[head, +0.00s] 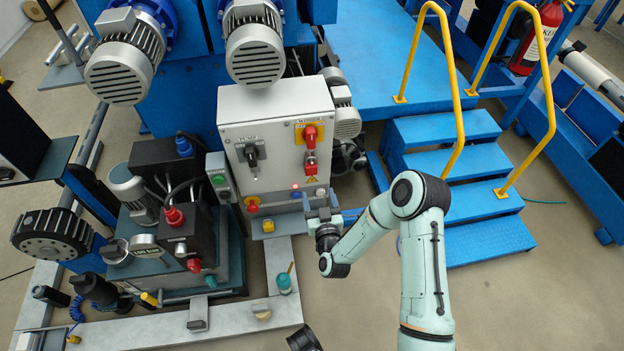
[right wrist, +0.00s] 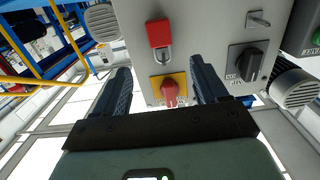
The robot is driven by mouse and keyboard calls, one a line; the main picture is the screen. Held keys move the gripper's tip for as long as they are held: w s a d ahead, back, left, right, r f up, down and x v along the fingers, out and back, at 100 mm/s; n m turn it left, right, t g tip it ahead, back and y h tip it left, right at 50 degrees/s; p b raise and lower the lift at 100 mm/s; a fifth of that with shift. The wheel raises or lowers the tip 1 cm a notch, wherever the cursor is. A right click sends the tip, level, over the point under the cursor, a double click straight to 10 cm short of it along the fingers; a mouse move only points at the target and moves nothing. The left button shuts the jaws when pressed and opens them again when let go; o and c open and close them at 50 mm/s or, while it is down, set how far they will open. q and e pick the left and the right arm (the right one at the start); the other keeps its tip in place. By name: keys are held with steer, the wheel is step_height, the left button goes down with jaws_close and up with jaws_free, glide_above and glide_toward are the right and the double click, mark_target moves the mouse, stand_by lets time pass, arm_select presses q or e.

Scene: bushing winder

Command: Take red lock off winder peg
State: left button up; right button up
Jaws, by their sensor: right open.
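The red lock (head: 311,163) hangs on the front of the grey control box (head: 232,118), just below a red switch on a yellow plate (head: 299,133). In the right wrist view the red lock (right wrist: 160,33) appears upside down, its metal shackle toward the yellow plate. I cannot tell what the shackle passes around. My right gripper (head: 319,211) is below the lock, in front of the box's lower edge. My left gripper is not in view.
A black rotary switch (head: 251,154) sits left of the lock, and a green-button box (head: 219,180) is at the box's left side. Blue steps (head: 447,160) with yellow handrails (head: 413,48) stand to the right. Open floor lies below the right arm.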

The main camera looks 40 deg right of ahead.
mark_target(312, 170)
steer(key=b+x, duration=0.1)
steer(key=x, duration=0.8)
steer(key=shift+w+d+f+b, duration=0.1)
steer(key=shift+w+d+b, duration=0.05)
steer(key=shift+b, duration=0.25)
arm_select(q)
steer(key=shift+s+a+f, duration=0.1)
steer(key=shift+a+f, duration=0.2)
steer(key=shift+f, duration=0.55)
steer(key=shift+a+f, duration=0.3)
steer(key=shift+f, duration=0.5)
arm_select(e)
steer(key=shift+w+d, duration=0.3)
steer(key=shift+w, duration=0.3)
steer(key=c, duration=1.2)
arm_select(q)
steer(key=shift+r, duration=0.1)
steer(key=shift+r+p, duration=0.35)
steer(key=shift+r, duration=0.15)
arm_select(e)
steer(key=shift+r, duration=0.8)
